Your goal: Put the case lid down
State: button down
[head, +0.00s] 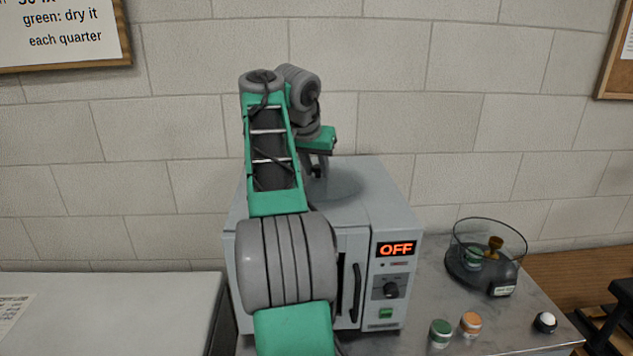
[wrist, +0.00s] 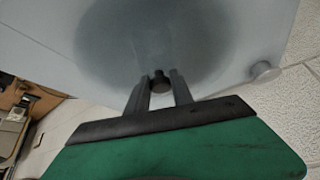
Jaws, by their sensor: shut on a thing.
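My gripper (head: 318,172) is over the top of a grey cabinet and is mostly hidden by my arm in the head view. In the wrist view my gripper (wrist: 160,85) is shut on the small dark knob of the case lid (wrist: 158,40). The lid looks like a smoky, see-through disc. In the head view the lid (head: 345,182) shows as a faint darker oval over the cabinet top. I cannot tell whether it touches that surface. The round glass case (head: 505,262) stands open at the right, with a green-banded jar and a brown knobbed item inside.
The grey cabinet (head: 392,205) has an OFF display, a dial and a door handle. A green jar (head: 440,333), an orange jar (head: 471,323) and a small black-and-white item (head: 545,322) stand on the grey bench (head: 510,325). A pale box-like surface (head: 120,305) is at left.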

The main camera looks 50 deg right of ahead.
jog(key=shift+f, duration=0.5)
jog(key=c, duration=1.1)
grip_release()
